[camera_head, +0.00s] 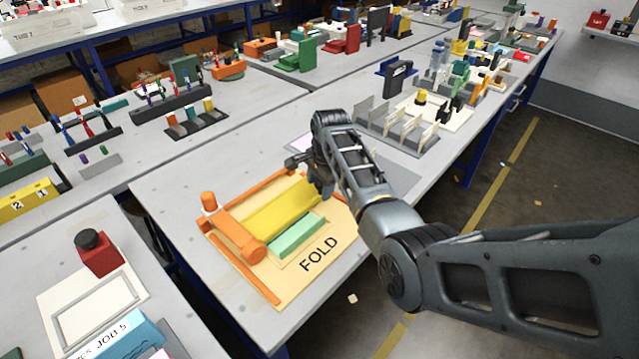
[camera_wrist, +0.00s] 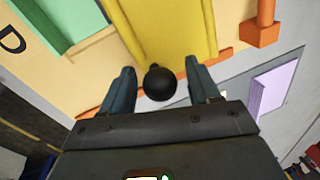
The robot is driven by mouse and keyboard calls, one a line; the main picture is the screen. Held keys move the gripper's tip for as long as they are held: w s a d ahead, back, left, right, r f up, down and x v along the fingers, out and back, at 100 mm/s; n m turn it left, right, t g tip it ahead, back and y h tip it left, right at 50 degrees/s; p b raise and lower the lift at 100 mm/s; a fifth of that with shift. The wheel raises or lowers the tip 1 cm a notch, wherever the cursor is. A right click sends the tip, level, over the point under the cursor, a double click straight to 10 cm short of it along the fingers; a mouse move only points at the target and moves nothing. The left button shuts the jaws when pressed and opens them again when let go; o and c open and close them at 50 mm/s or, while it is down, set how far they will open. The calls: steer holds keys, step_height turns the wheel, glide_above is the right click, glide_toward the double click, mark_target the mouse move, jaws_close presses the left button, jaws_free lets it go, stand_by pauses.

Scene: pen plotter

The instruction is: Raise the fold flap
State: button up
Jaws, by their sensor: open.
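The fold station is a cream board (camera_head: 328,225) marked FOLD, with an orange frame (camera_head: 232,238) at its left. A yellow flap (camera_head: 270,212) lies low across the board, beside a green strip (camera_head: 298,237). In the wrist view the yellow flap (camera_wrist: 178,30) runs up to a round black knob (camera_wrist: 160,84) near its end. My gripper (camera_head: 322,182) is over the flap's right end. In the wrist view its open fingers (camera_wrist: 158,66) stand on either side of the knob, with gaps showing. The knob is hidden by my gripper in the head view.
A lilac pad (camera_head: 300,144) lies behind the board; it also shows in the wrist view (camera_wrist: 274,85). A rack of upright cards (camera_head: 398,125) stands farther back. A red block with a black knob (camera_head: 98,252) sits on the bench at the left.

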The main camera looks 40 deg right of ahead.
steer(key=shift+f, duration=0.15)
steer(key=shift+c, duration=0.2)
jaws_close()
stand_by(0.3)
